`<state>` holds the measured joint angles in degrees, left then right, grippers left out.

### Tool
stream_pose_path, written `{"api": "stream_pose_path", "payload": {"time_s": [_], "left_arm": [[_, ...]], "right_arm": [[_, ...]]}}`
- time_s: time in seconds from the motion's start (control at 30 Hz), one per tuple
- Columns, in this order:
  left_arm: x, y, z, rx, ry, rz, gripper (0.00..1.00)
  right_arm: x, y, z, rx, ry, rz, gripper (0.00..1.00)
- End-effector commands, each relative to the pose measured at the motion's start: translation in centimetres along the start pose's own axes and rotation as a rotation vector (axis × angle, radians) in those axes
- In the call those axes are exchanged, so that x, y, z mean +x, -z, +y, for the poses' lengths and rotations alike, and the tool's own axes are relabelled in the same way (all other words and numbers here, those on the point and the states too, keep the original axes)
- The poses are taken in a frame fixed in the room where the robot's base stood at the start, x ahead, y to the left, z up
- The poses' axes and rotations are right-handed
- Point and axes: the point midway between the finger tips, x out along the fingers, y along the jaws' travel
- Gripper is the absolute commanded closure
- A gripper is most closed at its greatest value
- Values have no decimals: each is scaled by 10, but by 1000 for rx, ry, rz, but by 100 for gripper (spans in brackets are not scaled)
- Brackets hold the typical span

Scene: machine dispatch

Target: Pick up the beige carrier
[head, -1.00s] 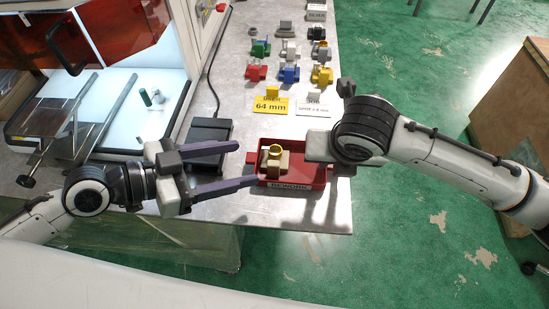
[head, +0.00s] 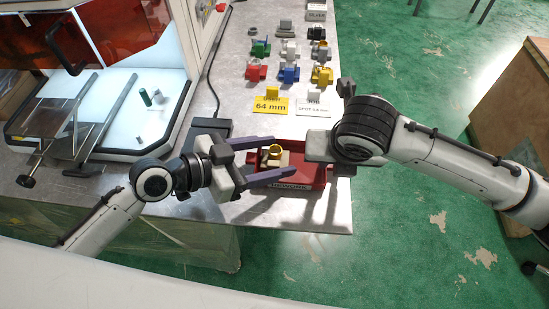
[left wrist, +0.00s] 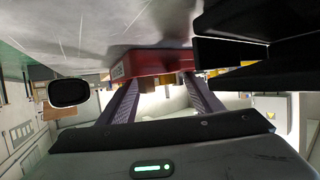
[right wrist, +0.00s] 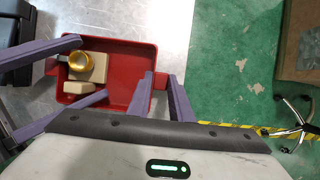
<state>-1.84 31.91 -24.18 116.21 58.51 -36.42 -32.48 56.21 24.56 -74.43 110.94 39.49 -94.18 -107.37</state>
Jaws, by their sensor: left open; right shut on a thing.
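The beige carrier (head: 284,159) sits inside the red rework tray (head: 319,174), with a gold ring-shaped part on top. It also shows in the right wrist view (right wrist: 76,74), at the left end of the tray (right wrist: 117,51). My left gripper (head: 290,155) is open, its two fingers reaching over the tray on either side of the carrier, apart from it as far as I can see. My right gripper (right wrist: 160,80) is shut on the tray's right end tab. In the left wrist view the tray wall (left wrist: 155,62) shows, and the carrier is not clear.
A yellow 64 mm sign (head: 271,105) and a white sign (head: 314,107) stand behind the tray. Several coloured carriers stand further back. A dark box (head: 211,126) is behind my left gripper. The lit machine bay (head: 125,105) is at the left.

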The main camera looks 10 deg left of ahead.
Motion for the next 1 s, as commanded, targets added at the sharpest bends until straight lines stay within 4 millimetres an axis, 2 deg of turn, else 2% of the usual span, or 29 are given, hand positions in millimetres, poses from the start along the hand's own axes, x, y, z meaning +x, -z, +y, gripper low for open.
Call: {"api": "stream_pose_path", "payload": {"time_s": [0.1, 0.3, 0.53, 0.63, 1.0], "left_arm": [[0, 0, 0, 0, 0, 0, 42], [-1, 0, 0, 0, 0, 0, 75], [-1, 2, 0, 1, 1, 2, 75], [-4, 10, -1, 5, 2, 4, 75], [-31, 75, -1, 5, 2, 5, 75]], "right_arm": [[0, 0, 0, 0, 0, 0, 100], [0, 0, 0, 0, 0, 0, 100], [0, 0, 0, 0, 0, 0, 100], [0, 0, 0, 0, 0, 0, 100], [0, 0, 0, 0, 0, 0, 100]]}}
